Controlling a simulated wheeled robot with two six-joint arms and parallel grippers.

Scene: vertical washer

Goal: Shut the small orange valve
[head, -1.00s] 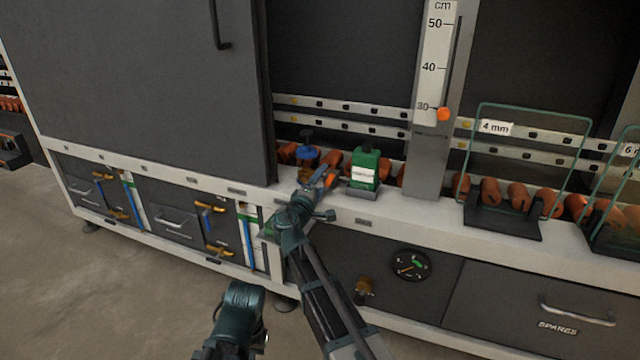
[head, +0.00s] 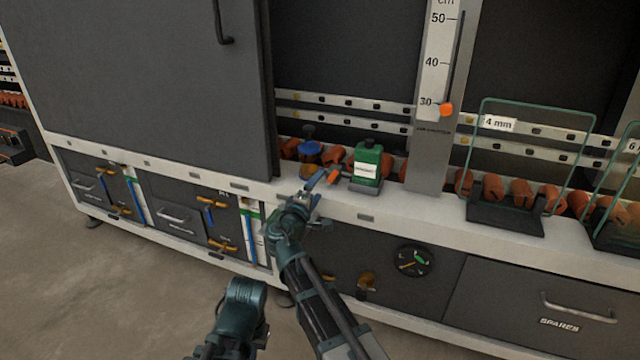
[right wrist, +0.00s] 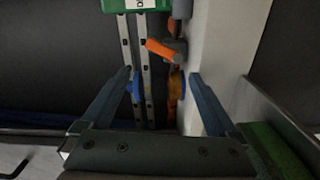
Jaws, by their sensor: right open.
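The small orange valve handle (head: 333,176) shows just left of the green box (head: 367,168) on the white ledge. In the right wrist view the orange handle (right wrist: 160,48) lies ahead of the fingertips, slanted on a grey fitting. My right gripper (head: 316,185) is in front of the ledge, its blue tips close to the handle at its left. In the right wrist view the right gripper (right wrist: 160,76) has its fingers wide apart, with no object held; I cannot tell whether they touch anything. No left gripper fingers show.
A blue knob on a brass body (head: 309,152) stands behind my right gripper. The grey scale post (head: 430,165) rises right of the green box. A wire-framed holder (head: 505,215) is farther right. A large dark panel (head: 150,80) stands at left.

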